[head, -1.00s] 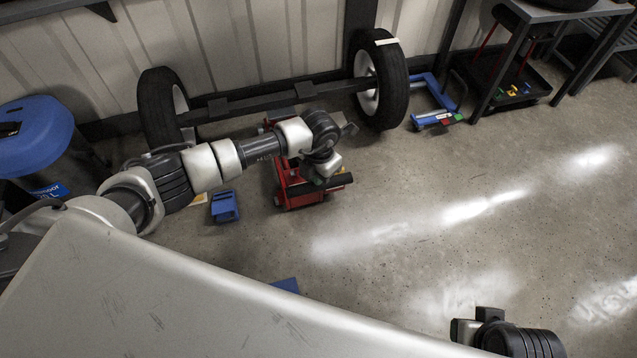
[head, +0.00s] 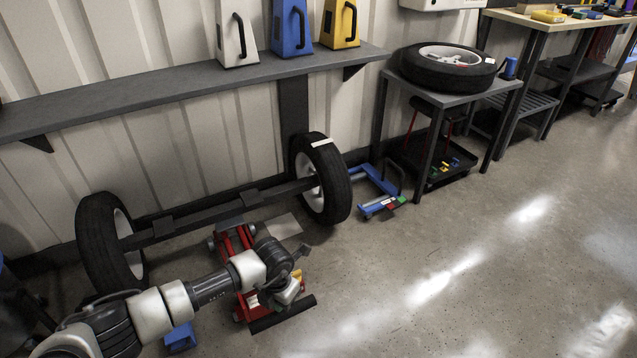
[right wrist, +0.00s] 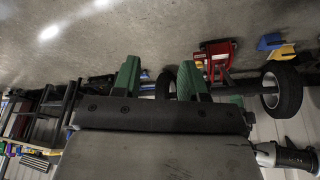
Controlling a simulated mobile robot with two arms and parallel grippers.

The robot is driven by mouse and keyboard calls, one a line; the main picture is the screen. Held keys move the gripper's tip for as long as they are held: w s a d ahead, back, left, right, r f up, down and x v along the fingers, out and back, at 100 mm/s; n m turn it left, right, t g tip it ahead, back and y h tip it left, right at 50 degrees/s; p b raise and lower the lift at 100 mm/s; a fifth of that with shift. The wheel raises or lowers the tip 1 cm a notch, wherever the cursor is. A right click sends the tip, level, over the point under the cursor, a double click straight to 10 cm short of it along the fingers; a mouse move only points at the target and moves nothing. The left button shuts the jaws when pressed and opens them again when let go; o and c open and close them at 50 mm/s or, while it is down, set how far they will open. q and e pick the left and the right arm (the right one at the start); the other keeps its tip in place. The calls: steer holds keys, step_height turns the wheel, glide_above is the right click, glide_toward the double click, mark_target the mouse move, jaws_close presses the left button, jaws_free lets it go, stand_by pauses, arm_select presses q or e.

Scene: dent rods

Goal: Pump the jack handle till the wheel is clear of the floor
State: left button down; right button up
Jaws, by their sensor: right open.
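The red jack (head: 228,240) stands on the floor beneath the axle (head: 215,212), between two black-tyred wheels. The right wheel (head: 339,190) has a white strip on its tyre; the left wheel (head: 92,235) leans in at the left. I cannot tell whether either tyre touches the floor. The black bar of the jack handle (head: 282,314) lies low at the jack's front.
A blue frame with coloured parts (head: 378,192) lies right of the right wheel. A table (head: 455,99) bears a spare wheel (head: 447,68). A blue block (head: 180,337) is on the floor near my left arm. A wall shelf (head: 150,90) hangs above. The right floor is clear.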

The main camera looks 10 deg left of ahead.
steer(key=w+a+r+t+y+b, duration=0.4)
steer(key=w+r+t, duration=0.4)
steer(key=w+t, duration=0.4)
arm_select(q)
steer(key=s+d+f+b, duration=0.1)
steer(key=s+d+f, duration=0.1)
steer(key=s+f, duration=0.2)
steer(key=s+d+f+b, duration=0.1)
steer(key=s+d+f, duration=0.2)
steer(key=f, duration=0.8)
steer(key=shift+s+b, duration=0.4)
steer(key=shift+s, duration=0.05)
arm_select(e)
step_height(320, 180, up, 8)
steer(key=a+t+y, duration=0.2)
steer(key=t, duration=0.5)
steer(key=shift+s+r+n, duration=0.2)
steer(key=shift+s+n, duration=0.05)
steer(key=shift+n, duration=0.15)
arm_select(q)
steer(key=shift+d, duration=0.1)
arm_select(e)
steer(key=shift+a, duration=0.1)
